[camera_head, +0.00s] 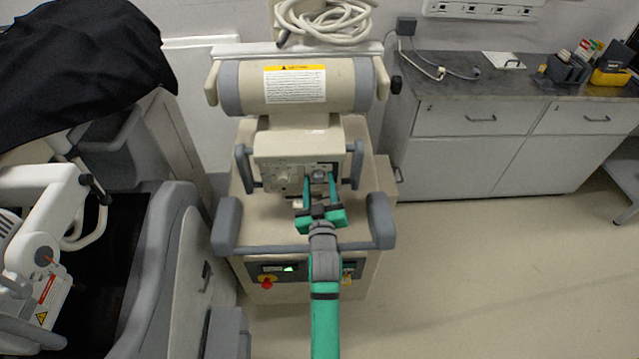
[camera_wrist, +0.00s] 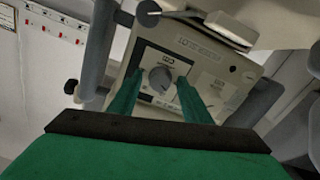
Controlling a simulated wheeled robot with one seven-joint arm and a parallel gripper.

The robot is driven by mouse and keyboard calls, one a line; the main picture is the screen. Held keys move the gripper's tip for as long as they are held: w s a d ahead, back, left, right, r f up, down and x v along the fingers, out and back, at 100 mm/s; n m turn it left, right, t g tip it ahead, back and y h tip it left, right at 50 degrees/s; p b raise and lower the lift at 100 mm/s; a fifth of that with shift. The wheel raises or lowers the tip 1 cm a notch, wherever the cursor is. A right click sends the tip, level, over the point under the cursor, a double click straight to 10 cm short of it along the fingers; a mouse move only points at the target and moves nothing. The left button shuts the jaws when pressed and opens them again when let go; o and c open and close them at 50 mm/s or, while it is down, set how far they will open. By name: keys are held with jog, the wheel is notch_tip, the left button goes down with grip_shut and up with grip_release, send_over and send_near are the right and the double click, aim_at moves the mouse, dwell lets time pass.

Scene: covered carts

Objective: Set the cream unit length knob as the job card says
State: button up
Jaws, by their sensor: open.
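The cream unit (camera_head: 297,150) stands in the middle of the head view, with a control panel on its front. A round grey knob (camera_wrist: 160,78) sits on a light plate on that panel in the wrist view; the knob also shows small in the head view (camera_head: 319,174). My gripper (camera_head: 320,178) is open in front of the panel, its green fingers on either side of the knob. In the wrist view the fingertips (camera_wrist: 153,82) flank the knob, with gaps visible. I cannot make out the knob's setting. I cannot identify a job card for certain.
Grey handles flank the panel, and larger grey bumpers (camera_head: 381,221) stand at the unit's front corners. A black-covered cart (camera_head: 80,70) crowds the left. A counter (camera_head: 470,77) stands right; the floor (camera_head: 500,255) before it is clear.

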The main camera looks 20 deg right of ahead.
jog(key=c, duration=1)
jog(key=shift+c, duration=0.2)
jog(key=shift+m, duration=2.8)
jog(key=o, duration=1)
jog(key=shift+o, duration=0.2)
